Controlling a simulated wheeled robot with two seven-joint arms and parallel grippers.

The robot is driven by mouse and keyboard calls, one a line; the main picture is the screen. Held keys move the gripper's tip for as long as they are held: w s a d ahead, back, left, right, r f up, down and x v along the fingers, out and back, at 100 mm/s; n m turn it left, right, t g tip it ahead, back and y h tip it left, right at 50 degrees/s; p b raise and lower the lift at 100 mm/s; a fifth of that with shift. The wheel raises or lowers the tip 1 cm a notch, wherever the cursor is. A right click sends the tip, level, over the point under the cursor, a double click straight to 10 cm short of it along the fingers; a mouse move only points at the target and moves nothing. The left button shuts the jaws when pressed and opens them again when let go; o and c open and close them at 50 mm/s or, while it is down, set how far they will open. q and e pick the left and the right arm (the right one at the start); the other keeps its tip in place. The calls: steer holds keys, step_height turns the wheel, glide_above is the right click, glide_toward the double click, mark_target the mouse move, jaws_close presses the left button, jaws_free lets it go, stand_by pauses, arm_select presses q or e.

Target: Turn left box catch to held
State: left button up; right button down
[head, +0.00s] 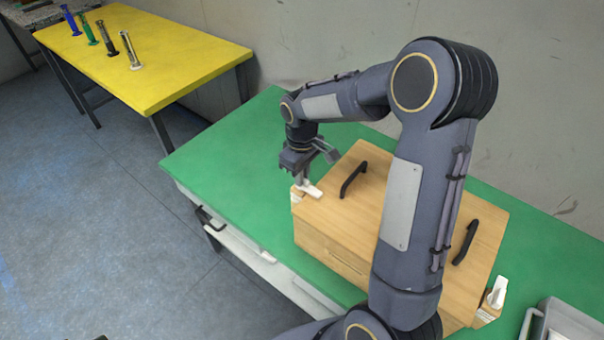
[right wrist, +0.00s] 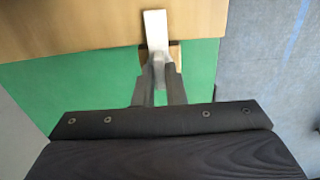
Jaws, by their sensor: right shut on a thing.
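A wooden box (head: 335,222) with two black handles on its lid stands on the green table. The left box catch (head: 311,190) is a white lever at the box's left side; it also shows in the right wrist view (right wrist: 156,30), pointing over the box top. My right gripper (head: 306,182) is at this catch, and in the right wrist view its fingers (right wrist: 158,85) are closed on the catch's near end. A second white catch (head: 498,291) stands tilted up at the box's right side. My left gripper is not in view.
The green table (head: 225,160) is clear left of the box. A grey bin (head: 570,325) stands at the lower right. A yellow table (head: 170,65) at the back left holds several upright tools. My right arm covers part of the box.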

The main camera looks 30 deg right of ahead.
steer(key=c, duration=1.5)
jaws_free()
step_height(320, 180, up, 8)
steer(key=shift+f, duration=0.1)
steer(key=s+a+r+m+t+y, duration=0.1)
steer(key=s+a+m+t, duration=0.1)
steer(key=s, duration=0.5)
steer(key=s+a+r+m+t+y, duration=0.1)
steer(key=s+a+m, duration=0.1)
steer(key=s, duration=0.5)
steer(key=s+a+m+t+y, duration=0.1)
steer(key=s+a+m+t, duration=0.1)
steer(key=s, duration=0.6)
steer(key=shift+s+a+r+t+y, duration=0.1)
steer(key=shift+a+r+t+y, duration=0.25)
steer(key=shift+a, duration=0.25)
